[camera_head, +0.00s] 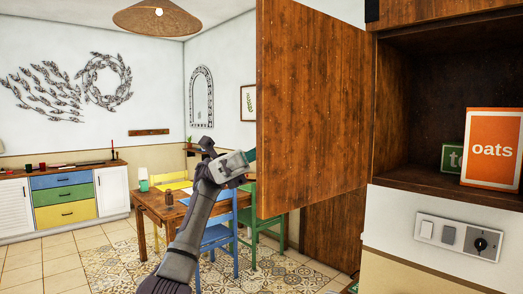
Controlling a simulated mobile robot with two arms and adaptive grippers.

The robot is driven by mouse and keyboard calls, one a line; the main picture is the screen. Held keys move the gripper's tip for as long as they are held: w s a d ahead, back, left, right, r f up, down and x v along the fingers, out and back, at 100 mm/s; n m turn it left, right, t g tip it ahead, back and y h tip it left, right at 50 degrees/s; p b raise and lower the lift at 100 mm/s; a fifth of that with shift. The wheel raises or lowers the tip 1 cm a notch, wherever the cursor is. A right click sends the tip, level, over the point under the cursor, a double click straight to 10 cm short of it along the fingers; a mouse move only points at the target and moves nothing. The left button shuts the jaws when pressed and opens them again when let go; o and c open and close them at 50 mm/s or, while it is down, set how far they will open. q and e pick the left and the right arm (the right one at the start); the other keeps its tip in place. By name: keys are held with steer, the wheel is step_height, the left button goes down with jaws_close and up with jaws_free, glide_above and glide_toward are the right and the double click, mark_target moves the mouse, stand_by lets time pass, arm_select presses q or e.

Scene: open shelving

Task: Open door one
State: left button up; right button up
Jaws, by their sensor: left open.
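A brown wooden cabinet door (312,110) stands swung wide open on the left side of an open cabinet (410,90). Inside the cabinet are an orange oats box (492,148) and a smaller green box (452,158), partly hidden behind it. My left arm rises from the bottom of the view. My left gripper (250,155) is open at the left edge of the door; its fingertips are at or behind that edge, and I cannot tell whether they touch it. My right gripper is not in view.
A wall plate (458,236) with switches sits below the cabinet. Behind my arm stand a wooden table (160,207), a blue chair (218,238) and a green chair (268,228). A low cupboard with coloured drawers (63,197) is at the far left. Tiled floor is clear at the lower left.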

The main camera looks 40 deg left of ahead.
arm_select(q)
steer(key=shift+v, duration=1.05)
steer(key=shift+w, duration=0.1)
